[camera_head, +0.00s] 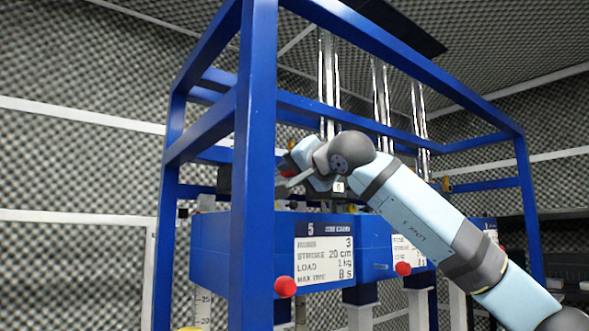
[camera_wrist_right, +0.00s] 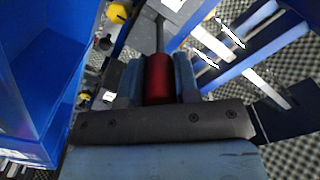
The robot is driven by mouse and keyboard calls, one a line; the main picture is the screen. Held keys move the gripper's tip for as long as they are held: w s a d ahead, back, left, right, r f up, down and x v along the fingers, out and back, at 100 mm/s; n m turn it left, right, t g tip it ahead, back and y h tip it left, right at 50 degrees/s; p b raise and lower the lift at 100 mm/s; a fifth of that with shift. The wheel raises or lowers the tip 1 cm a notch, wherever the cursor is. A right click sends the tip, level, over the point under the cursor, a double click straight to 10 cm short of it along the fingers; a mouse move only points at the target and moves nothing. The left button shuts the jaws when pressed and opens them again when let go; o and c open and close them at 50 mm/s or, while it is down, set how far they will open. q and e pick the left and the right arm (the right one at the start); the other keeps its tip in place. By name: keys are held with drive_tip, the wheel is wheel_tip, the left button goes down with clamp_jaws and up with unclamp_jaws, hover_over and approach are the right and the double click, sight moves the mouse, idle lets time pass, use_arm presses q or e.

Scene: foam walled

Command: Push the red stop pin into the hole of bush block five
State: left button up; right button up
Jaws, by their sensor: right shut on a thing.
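The red stop pin shows in the right wrist view as a red grip (camera_wrist_right: 158,78) with a grey shank. My right gripper (camera_wrist_right: 158,85) is shut on the red grip. In the head view my right gripper (camera_head: 291,176) is behind the blue front post, above the blue box marked 5 (camera_head: 215,245). Only a bit of red shows at its fingers. A dark block (camera_head: 223,181) shows left of the post, level with the gripper. I cannot tell whether it is bush block five. No hole can be made out, and I cannot tell whether the shank touches anything. My left gripper is not in view.
A blue frame (camera_head: 258,150) with upright posts and top beams surrounds the place. Shiny vertical rods (camera_head: 328,85) stand behind my right arm. Red knobs (camera_head: 285,287) stick out in front of the labelled boxes. A white plate (camera_head: 324,258) shows a 5.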

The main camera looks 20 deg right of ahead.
sight(278, 174)
drive_tip(key=shift+p+x, duration=1.45)
drive_tip(key=shift+x, duration=1.25)
drive_tip(key=shift+p+x, duration=0.45)
drive_tip(key=shift+x, duration=0.3)
drive_tip(key=shift+w+a+p, duration=0.2)
drive_tip(key=shift+w+p, duration=0.1)
drive_tip(key=shift+w, duration=0.2)
drive_tip(key=o, duration=1.1)
drive_tip(key=shift+s+f, duration=0.1)
